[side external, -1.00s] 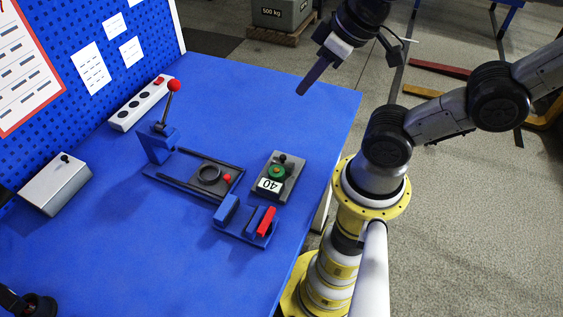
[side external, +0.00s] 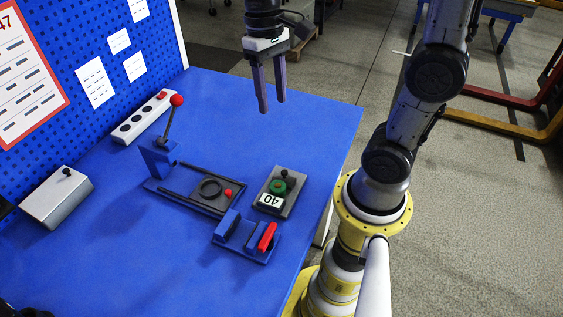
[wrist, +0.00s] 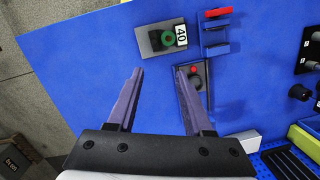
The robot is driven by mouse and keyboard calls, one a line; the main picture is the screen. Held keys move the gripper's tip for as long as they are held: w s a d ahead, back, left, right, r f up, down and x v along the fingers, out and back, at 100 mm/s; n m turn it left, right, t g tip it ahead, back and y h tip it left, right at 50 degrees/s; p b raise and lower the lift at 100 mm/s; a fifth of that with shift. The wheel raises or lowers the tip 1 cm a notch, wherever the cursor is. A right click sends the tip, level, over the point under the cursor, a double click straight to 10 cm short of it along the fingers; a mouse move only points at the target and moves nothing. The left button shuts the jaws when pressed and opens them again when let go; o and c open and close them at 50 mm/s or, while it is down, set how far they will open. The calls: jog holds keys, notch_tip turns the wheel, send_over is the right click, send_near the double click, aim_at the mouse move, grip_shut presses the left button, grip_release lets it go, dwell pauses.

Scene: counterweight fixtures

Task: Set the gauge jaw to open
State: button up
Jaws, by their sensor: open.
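A small blue fixture with two upright blocks (side external: 229,223), which looks like the gauge jaw, sits near the table's right edge. A red bar (side external: 267,237) tops its right block, with a gap between the blocks. In the wrist view its blocks (wrist: 216,49) and red bar (wrist: 219,12) show at the upper right, beyond my fingertips. My gripper (side external: 272,106) is open and empty, pointing down well above the far part of the table. Both fingers also show apart in the wrist view (wrist: 160,71). Nothing lies between them.
A grey block (side external: 271,202) with a green ring and a "40" label sits beside the fixture. A railed slide (side external: 190,199) and a red-ball lever (side external: 176,101) stand left of it. A power strip (side external: 145,118) and metal box (side external: 52,200) line the pegboard. The table's far right is clear.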

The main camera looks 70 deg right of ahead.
jog(key=w+d+f+m+g, duration=0.1)
jog(key=w+d+f+g, duration=0.15)
jog(key=f, duration=0.35)
send_near(284, 171)
jog(key=shift+y, duration=0.4)
jog(key=x, duration=0.7)
jog(key=shift+s+d+f, duration=0.1)
jog(key=shift+d+f, duration=0.2)
jog(key=shift+f, duration=0.1)
grip_shut()
dwell(0.5)
